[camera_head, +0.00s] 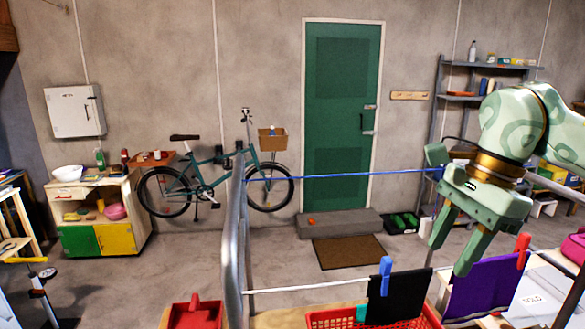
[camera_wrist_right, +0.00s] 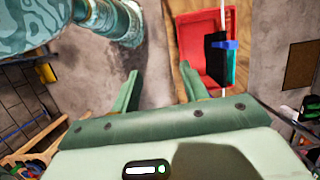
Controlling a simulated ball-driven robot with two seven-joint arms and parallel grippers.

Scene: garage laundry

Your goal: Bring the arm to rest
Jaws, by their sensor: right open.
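My right gripper (camera_head: 457,240) hangs in the air at the right of the head view, with its two green fingers pointing down and apart. It is open, with nothing between the fingers. It is above and beside a purple cloth (camera_head: 488,286), which hangs on the white line (camera_head: 310,286) with a red clothespin (camera_head: 522,250). The right wrist view also shows the open fingers (camera_wrist_right: 158,88), with bare floor between them. My left gripper is not in either view.
A black cloth (camera_head: 398,298) with a blue clothespin (camera_head: 385,275) hangs over a red basket (camera_head: 340,319). A blue line (camera_head: 350,175) runs from a metal post (camera_head: 235,230) toward my right gripper.

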